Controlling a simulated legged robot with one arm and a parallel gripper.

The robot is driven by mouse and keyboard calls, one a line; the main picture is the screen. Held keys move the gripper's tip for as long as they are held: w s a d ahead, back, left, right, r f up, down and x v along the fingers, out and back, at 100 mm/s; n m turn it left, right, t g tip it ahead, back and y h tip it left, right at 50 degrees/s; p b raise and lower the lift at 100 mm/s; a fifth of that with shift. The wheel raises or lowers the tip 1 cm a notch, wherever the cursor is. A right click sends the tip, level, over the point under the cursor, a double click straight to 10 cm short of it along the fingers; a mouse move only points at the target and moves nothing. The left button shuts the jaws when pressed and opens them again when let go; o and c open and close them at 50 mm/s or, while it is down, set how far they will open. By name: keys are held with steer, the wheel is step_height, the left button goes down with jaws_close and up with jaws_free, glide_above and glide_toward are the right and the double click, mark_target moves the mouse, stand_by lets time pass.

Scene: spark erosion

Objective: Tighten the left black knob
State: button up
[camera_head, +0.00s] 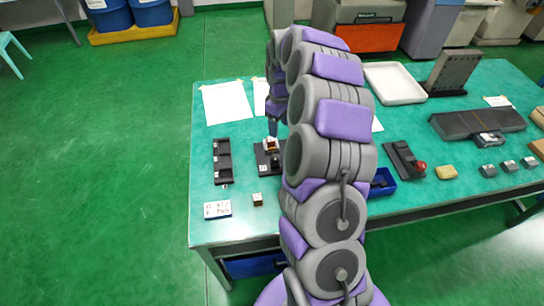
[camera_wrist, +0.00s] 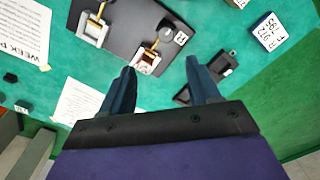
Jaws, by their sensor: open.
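A dark fixture plate (camera_wrist: 135,28) lies on the teal table in the wrist view. It carries two pale blocks with brass-coloured parts, one at upper left (camera_wrist: 93,30) and one nearer my fingers (camera_wrist: 147,62). A small black knob (camera_wrist: 166,31) shows beside a white tag with a letter. The other block's knob is cut off or unclear. My gripper (camera_wrist: 160,68) is open and empty, its fingers either side of the nearer block in the picture; contact is not visible. In the head view the plate (camera_head: 261,165) shows under my gripper (camera_head: 273,118), partly hidden by my arm.
A black compartment tray (camera_head: 222,160), a number card (camera_head: 217,209) and a small block (camera_head: 257,199) lie left and in front. Paper sheets (camera_head: 227,102) lie behind.

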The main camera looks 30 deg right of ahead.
step_height(320, 180, down, 4)
steer(key=d, duration=0.1)
steer(key=b, duration=0.2)
glide_above(276, 157)
steer(key=a, duration=0.2)
step_height(276, 157, down, 8)
steer(key=r, duration=0.1)
steer(key=d+f, duration=0.1)
steer(key=f, duration=0.1)
steer(key=d+f+b, duration=0.1)
steer(key=d+f, duration=0.1)
steer(key=shift+d+f, duration=0.15)
steer(key=shift+f, duration=0.2)
steer(key=shift+a+f, duration=0.1)
steer(key=shift+a, duration=0.1)
steer(key=shift+w+a, duration=0.1)
steer(key=shift+a, duration=1.15)
steer(key=shift+c, duration=0.4)
steer(key=shift+d, duration=0.9)
steer(key=c, duration=0.5)
steer(key=shift+c, duration=1.4)
steer(key=shift+a, duration=0.35)
steer(key=shift+c, duration=0.9)
steer(key=shift+d, duration=0.1)
